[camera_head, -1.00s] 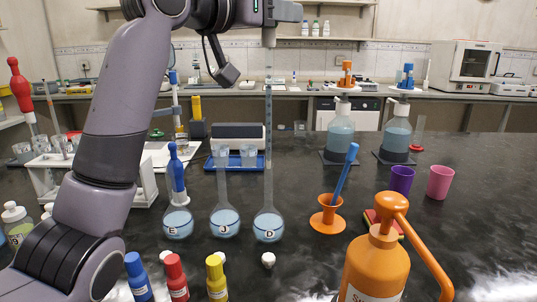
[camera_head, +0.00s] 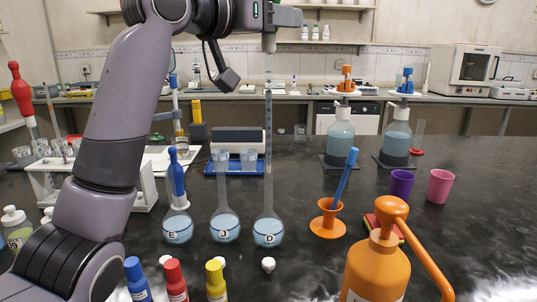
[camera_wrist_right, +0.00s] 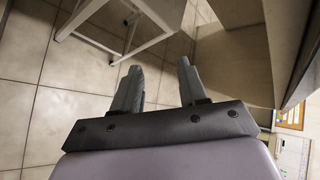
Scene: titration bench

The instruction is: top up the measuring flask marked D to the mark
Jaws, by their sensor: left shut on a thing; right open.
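The measuring flask marked D (camera_head: 268,231) stands upright on the dark bench, with clear pale-blue liquid in its bulb. My left gripper (camera_head: 269,42) is high above it, shut on the top of a thin upright graduated pipette (camera_head: 268,110). The pipette is in line with flask D's neck; I cannot tell whether its tip is inside the neck. Flask J (camera_head: 224,227) and flask E (camera_head: 177,229) stand to its left, also with blue liquid. My right gripper (camera_wrist_right: 160,85) shows only in the right wrist view, open and empty above the floor.
An orange wash bottle (camera_head: 376,270) and an orange holder (camera_head: 327,222) with a blue stick stand to the right. Blue, red and yellow capped bottles (camera_head: 174,280) and a small white stopper (camera_head: 268,265) are in front. A blue tray (camera_head: 214,170) lies behind. Bench is clear at far right.

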